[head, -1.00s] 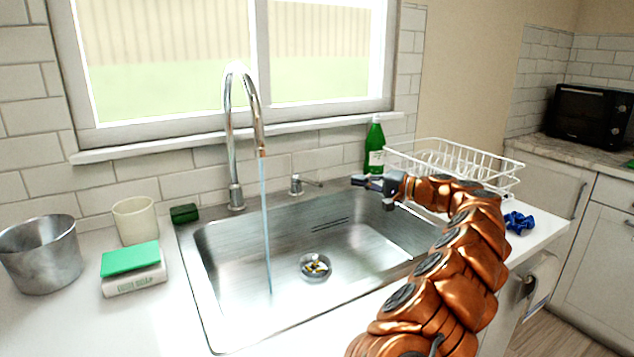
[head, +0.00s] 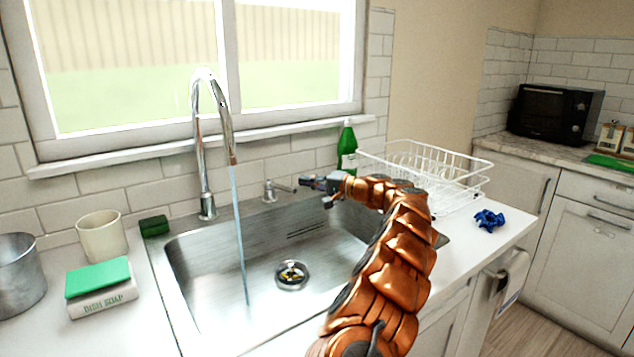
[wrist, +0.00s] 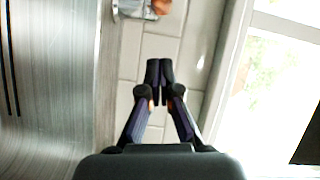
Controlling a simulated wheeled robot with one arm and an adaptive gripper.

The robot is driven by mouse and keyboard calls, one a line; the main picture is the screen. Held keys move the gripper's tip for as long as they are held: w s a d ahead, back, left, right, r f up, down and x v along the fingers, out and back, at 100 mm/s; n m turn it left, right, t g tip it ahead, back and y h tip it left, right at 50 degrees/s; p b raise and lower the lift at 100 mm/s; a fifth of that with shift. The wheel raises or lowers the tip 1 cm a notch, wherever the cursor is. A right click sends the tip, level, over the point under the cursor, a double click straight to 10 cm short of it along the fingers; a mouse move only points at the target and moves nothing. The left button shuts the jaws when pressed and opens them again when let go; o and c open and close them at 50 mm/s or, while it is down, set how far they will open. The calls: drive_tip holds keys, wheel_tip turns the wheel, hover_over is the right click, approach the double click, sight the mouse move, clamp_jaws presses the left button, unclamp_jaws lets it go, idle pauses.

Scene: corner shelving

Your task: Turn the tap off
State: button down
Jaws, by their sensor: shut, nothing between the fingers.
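The chrome tap (head: 205,150) rises behind the sink, and a stream of water (head: 240,240) runs from its spout into the basin. A small chrome lever handle (head: 272,191) stands to the right of the tap's base, its lever pointing right. My gripper (head: 304,182) is shut and empty close to the right of the lever's tip; I cannot tell whether they touch. In the wrist view the closed fingertips (wrist: 160,64) are over the wall tiles, and a chrome part with an orange tint (wrist: 140,8), unclear which, shows at the top edge.
A green bottle (head: 347,148) and a white dish rack (head: 430,165) stand behind and right of my arm. The sink (head: 190,285) has a drain strainer.

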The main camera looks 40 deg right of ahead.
sight(280, 187)
drive_tip(key=shift+s+a+f, duration=0.15)
drive_tip(key=shift+s+a, duration=0.1)
drive_tip(key=shift+a, duration=0.65)
drive_tip(key=shift+s+a+f, duration=0.15)
drive_tip(key=shift+s+a, duration=0.05)
drive_tip(key=shift+a, duration=0.65)
drive_tip(key=shift+a+f+t+b, duration=0.1)
drive_tip(key=shift+a+t+b, duration=0.15)
drive_tip(key=shift+b, duration=0.55)
